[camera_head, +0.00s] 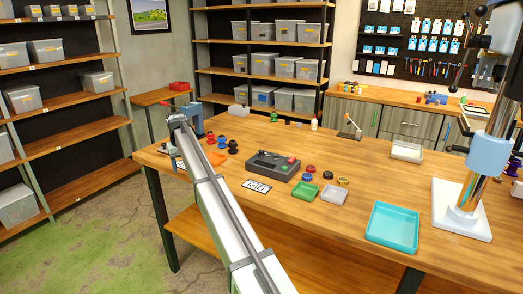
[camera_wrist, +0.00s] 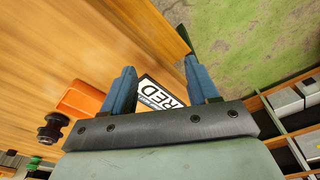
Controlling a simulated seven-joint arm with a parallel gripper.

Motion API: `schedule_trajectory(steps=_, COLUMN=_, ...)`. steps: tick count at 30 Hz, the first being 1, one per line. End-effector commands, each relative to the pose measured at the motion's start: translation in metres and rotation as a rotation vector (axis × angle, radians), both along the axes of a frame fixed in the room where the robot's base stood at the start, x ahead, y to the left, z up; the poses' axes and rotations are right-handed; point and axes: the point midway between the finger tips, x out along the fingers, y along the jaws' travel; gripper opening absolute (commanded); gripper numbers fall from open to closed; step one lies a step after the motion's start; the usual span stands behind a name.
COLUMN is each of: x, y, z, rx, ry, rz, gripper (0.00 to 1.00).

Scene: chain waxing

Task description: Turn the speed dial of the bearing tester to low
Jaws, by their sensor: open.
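The dark grey box with small knobs, which looks like the bearing tester (camera_head: 264,168), sits near the middle of the wooden table in the head view. A green part and a small red part show on its top. Its dial setting is too small to read. The tester is not clearly visible in the wrist view. My gripper (camera_wrist: 157,66) shows in the wrist view with two blue fingers apart and nothing between them. In the head view my arm reaches to the table's left end, away from the tester.
A green tray (camera_head: 305,192), a clear tray (camera_head: 334,196) and a teal tray (camera_head: 393,229) stand right of the tester. Dark, red and blue spools lie left of it. A post stand (camera_head: 463,215) is at right.

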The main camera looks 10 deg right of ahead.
Motion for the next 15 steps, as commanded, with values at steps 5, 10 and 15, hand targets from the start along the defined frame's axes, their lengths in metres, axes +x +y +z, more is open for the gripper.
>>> schedule_trajectory(steps=5, x=0.026, y=-0.087, z=0.04, rx=-0.006, ry=0.028, rz=-0.063, gripper=0.59)
schedule_trajectory(steps=10, x=0.04, y=-0.188, z=0.083, rx=-0.01, ry=0.064, rz=-0.13, gripper=0.59)
schedule_trajectory(steps=15, x=0.041, y=-0.275, z=0.121, rx=-0.008, ry=0.097, rz=-0.186, gripper=0.59)
